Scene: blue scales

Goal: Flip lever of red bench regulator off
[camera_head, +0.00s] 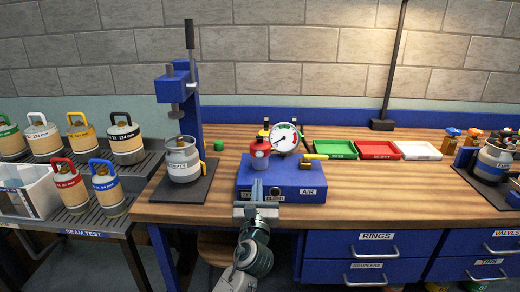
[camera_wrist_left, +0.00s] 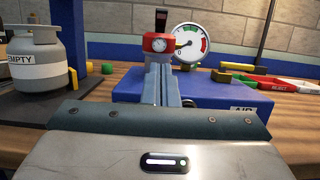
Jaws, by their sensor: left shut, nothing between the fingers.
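The red bench regulator (camera_head: 259,153) sits on the blue box (camera_head: 312,184) on the wooden bench. It also shows in the left wrist view (camera_wrist_left: 157,43), with a small dial on its front and a dark upright lever (camera_wrist_left: 161,20) on top. A large white round gauge (camera_head: 285,138) stands just right of it. My left gripper (camera_head: 257,186) is shut and empty, in front of the box and below the regulator. In the left wrist view its fingers (camera_wrist_left: 161,72) point at the regulator and hide its lower part. Contact cannot be told. My right gripper is out of view.
A grey EMPTY canister (camera_head: 183,160) stands under a blue press (camera_head: 190,110) at the left. A brass valve (camera_head: 316,156) sits on the box's right. Green (camera_head: 335,155), red (camera_head: 380,156) and white trays (camera_head: 420,156) lie at the right. Bare bench lies in front of them.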

